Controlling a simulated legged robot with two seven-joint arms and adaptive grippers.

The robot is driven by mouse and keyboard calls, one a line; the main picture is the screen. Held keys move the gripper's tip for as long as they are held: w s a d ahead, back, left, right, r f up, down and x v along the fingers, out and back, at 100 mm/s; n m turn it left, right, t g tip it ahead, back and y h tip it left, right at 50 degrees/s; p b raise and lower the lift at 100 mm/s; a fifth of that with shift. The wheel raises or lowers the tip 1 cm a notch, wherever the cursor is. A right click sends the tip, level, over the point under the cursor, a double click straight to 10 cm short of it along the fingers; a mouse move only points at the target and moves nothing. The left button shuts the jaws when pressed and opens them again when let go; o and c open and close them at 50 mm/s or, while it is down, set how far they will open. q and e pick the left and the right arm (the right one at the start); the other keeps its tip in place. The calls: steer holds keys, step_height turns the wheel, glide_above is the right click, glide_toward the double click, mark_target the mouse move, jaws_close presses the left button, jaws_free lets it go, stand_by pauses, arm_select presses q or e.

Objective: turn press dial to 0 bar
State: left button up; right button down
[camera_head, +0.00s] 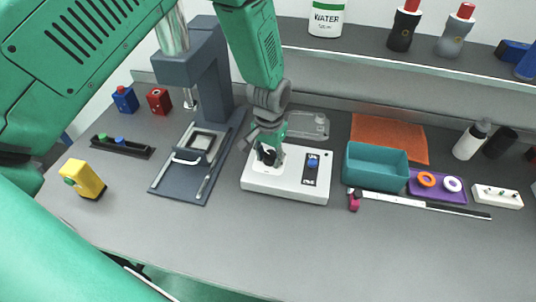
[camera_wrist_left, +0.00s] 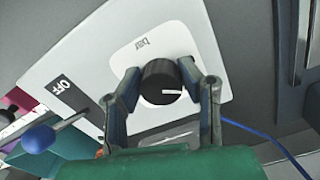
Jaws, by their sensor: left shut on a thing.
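The press dial (camera_wrist_left: 161,82) is a round black knob with a white pointer line, on a white control box (camera_head: 258,184). In the left wrist view it sits on a light plate marked "bar", and its pointer points to the right. My left gripper (camera_wrist_left: 163,88) has one finger on each side of the dial and is shut on it. In the head view my left gripper (camera_head: 268,150) comes down over the box from above and partly hides the dial. The dial's scale numbers cannot be read. My right gripper is not in view.
A blue-tipped lever (camera_wrist_left: 38,138) stands beside an "OFF" label on the same box. The press (camera_head: 206,75) stands to the left. A teal bin (camera_head: 376,167) stands close on the right. The front of the bench is clear.

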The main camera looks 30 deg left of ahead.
mark_target(271, 154)
arm_select(q)
steer(key=n, duration=0.4)
steer(key=w+n, duration=0.1)
steer(key=n, duration=0.1)
steer(key=shift+d+r+p, duration=0.1)
steer(key=shift+r+p, duration=0.2)
steer(key=shift+p, duration=0.1)
steer(key=shift+n, duration=0.4)
steer(key=o, duration=0.9)
steer(key=shift+o, duration=1.2)
steer(key=shift+f, duration=0.15)
steer(key=shift+s, duration=0.1)
step_height(271, 154, up, 12)
steer(key=shift+f, duration=0.1)
